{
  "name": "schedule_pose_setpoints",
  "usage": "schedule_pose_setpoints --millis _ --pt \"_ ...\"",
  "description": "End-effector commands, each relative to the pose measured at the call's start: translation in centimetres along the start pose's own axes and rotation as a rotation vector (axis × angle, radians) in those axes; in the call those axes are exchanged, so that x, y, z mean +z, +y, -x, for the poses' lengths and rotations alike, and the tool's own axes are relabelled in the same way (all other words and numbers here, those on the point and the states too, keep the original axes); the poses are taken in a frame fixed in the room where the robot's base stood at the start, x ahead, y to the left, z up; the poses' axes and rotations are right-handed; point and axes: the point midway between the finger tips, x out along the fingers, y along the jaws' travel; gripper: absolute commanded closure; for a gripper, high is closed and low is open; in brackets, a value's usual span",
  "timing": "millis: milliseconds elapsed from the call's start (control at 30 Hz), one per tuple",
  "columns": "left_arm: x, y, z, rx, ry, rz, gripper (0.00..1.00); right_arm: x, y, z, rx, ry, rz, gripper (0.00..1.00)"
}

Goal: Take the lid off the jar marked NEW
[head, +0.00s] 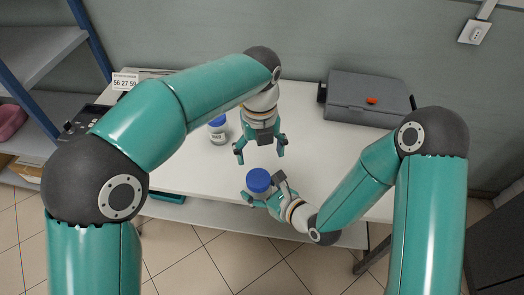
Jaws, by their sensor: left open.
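A jar (257,191) with a blue lid (258,179) is near the front edge of the table, between the fingers of my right gripper (264,190). Its lid looks larger than the other jar's, so it seems held up off the table. Its body is mostly hidden and no marking shows. My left gripper (260,151) is open and empty, fingers pointing down, just behind and above this jar. A second jar (219,134), white with a blue lid (217,120), stands upright farther back to the left. Its dark label is too small to read surely.
The white table (315,140) is clear in the middle right. A grey case (368,100) with a red-orange piece lies at the back right. A sign with numbers (125,81) and a dark device (85,120) are at the left. Shelves (35,50) stand far left.

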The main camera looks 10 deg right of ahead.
Motion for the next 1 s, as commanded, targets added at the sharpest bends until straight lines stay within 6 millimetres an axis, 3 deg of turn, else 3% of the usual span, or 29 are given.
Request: schedule_pose_setpoints --millis 167,600,1000 --pt "-0.3 -0.4 -1.2 0.002 -0.001 -0.01 0.16 0.0 0.0 0.0 0.0 -0.001 0.0 1.0" --pt "-0.3 -0.3 -7.0 0.002 0.0 -0.008 0.16 0.1 0.0 0.0 0.0 -0.001 0.0 1.0" --pt "-0.3 -0.3 -8.0 0.0 -0.001 -0.008 0.16 0.1 0.0 0.0 0.0 -0.004 0.002 1.0"
